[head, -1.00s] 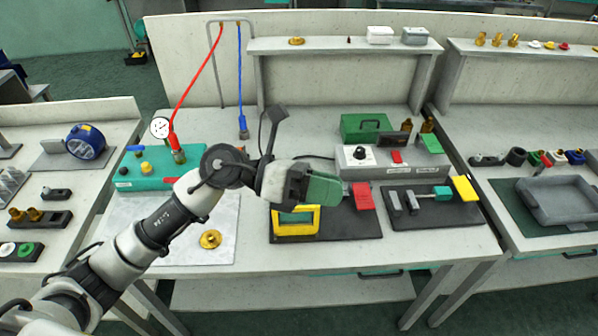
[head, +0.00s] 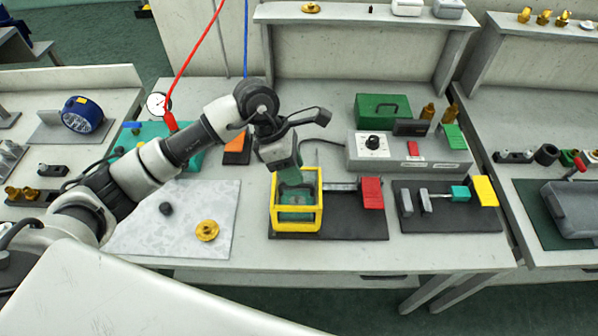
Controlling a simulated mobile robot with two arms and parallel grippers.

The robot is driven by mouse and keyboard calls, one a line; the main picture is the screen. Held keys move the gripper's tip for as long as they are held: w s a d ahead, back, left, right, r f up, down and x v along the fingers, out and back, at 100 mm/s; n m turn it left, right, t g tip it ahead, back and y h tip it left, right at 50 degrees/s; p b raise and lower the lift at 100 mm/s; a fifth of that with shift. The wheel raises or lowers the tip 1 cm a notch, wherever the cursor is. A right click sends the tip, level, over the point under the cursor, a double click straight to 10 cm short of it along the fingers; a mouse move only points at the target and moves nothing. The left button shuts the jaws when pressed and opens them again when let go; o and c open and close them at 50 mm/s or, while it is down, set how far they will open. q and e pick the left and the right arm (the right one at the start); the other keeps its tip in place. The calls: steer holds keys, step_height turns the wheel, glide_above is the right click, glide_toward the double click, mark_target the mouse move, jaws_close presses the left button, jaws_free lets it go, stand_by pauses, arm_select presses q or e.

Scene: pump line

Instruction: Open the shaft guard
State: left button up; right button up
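The shaft guard (head: 297,228) is a yellow-edged box with see-through panels on a black base plate (head: 352,226), at the middle of the table in the head view. A shaft (head: 341,187) runs from its right side to a red block (head: 372,193). My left gripper (head: 288,177) points down at the guard's top, towards its back left. Its green fingers overlap the guard in the picture. I cannot tell whether they touch it, or whether they are open or shut. The guard looks closed, but the gripper hides part of its back edge. My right gripper is not in view.
A grey control box (head: 437,156) with a dial and a green case (head: 382,112) stand behind. A second black plate (head: 455,217) with a teal and a yellow block lies right. A light mat (head: 160,240) with a brass flange (head: 207,230) lies left.

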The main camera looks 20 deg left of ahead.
mark_target(297, 194)
arm_select(q)
steer(key=x, duration=0.3)
steer(key=shift+f, duration=0.1)
steer(key=c, duration=0.5)
jaws_close()
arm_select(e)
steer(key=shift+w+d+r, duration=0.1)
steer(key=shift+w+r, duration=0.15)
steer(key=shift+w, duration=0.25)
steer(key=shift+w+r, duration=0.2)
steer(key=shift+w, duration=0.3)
